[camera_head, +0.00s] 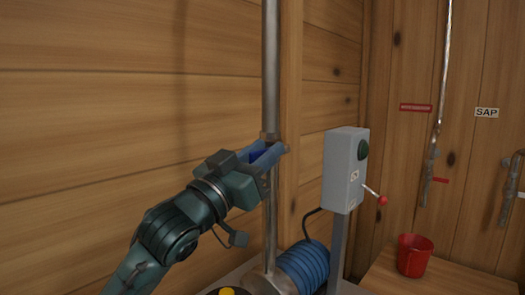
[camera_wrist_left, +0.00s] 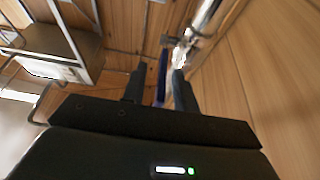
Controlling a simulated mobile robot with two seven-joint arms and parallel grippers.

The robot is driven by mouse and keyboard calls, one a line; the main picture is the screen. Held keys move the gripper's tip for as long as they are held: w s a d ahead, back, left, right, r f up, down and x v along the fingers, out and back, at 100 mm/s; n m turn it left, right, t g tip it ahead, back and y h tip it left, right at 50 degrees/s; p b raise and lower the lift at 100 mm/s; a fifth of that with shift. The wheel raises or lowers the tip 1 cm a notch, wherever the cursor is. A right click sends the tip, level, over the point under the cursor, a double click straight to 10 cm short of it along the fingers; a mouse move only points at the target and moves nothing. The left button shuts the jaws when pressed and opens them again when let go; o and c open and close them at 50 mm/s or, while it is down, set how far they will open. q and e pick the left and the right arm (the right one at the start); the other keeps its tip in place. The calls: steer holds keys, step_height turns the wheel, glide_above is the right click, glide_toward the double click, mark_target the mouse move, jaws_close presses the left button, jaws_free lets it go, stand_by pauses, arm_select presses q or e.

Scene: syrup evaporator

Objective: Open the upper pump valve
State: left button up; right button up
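The upper pump valve sits on the vertical metal pipe (camera_head: 270,70) in the head view; its blue handle (camera_head: 257,151) shows partly between my left gripper's fingers. My left gripper (camera_head: 278,158) reaches in from the left, beside the pipe. In the left wrist view the two dark fingers (camera_wrist_left: 158,88) stand apart, with the narrow blue handle (camera_wrist_left: 162,72) between them. Gaps show on both sides of the handle, nearer the right finger. The valve body is mostly hidden behind the fingers. My right gripper is not in view.
A blue ribbed pump motor (camera_head: 303,266) stands below the pipe. A grey switch box (camera_head: 340,175) with a red-knobbed lever (camera_head: 382,200) is to the right. A red bucket (camera_head: 415,256) stands on a wooden surface. The plank wall (camera_head: 120,100) is close behind the arm.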

arm_select(q)
steer(key=shift+w+d, duration=0.1)
steer(key=shift+c, duration=0.2)
jaws_close()
stand_by(0.4)
